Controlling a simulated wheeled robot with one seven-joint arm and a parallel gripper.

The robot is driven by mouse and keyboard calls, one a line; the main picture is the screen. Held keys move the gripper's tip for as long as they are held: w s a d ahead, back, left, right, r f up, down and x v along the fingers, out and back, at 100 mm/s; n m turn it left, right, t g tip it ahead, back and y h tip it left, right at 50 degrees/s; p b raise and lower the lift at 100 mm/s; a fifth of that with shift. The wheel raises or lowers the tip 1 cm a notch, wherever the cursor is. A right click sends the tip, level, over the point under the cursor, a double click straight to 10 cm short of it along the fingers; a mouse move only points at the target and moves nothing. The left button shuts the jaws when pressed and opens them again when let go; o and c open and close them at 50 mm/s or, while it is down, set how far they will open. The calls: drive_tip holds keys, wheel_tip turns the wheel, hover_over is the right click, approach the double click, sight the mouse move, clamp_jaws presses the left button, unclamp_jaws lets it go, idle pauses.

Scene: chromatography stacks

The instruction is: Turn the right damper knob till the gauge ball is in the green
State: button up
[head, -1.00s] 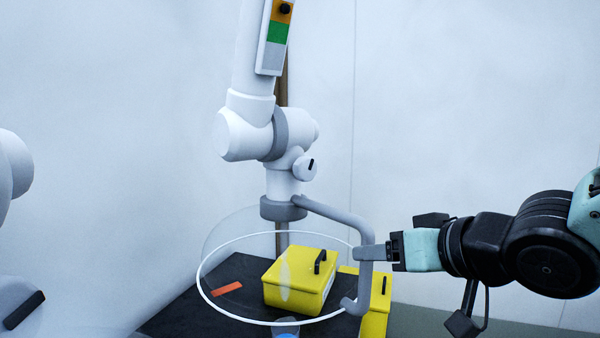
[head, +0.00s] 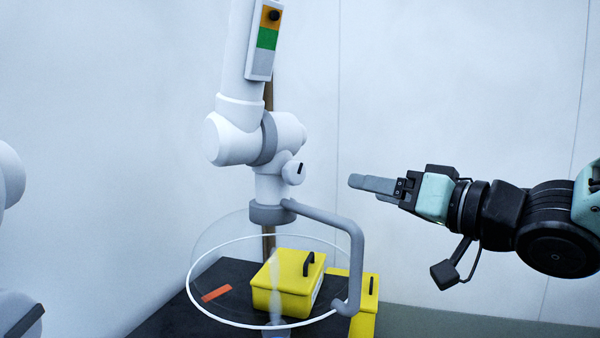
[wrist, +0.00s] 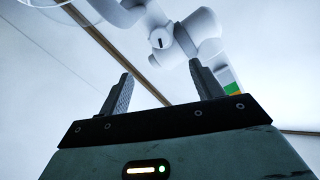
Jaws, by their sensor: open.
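The gauge (head: 265,38) is a strip on the upper white arm pipe, with orange above, green in the middle and grey below. Its dark ball (head: 273,16) sits in the orange. The white damper knob (head: 294,172), with a black mark, sticks out to the right below the big joint. It also shows in the wrist view (wrist: 160,37), beyond the fingers. My gripper (head: 355,182) is open and empty, to the right of the knob and apart from it. In the wrist view its two fingers (wrist: 160,85) stand wide apart with nothing between them.
A clear hood with a white rim (head: 200,262) hangs below the knob, with a grey bent handle (head: 356,255) at its right. Under it are a dark bench (head: 175,318), a yellow box (head: 285,290) and an orange strip (head: 216,293). Air right of the knob is free.

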sight(298, 174)
drive_tip(key=p+x, duration=0.8)
drive_tip(key=x, duration=0.8)
drive_tip(key=shift+w+a, duration=0.25)
drive_tip(key=shift+w, duration=0.1)
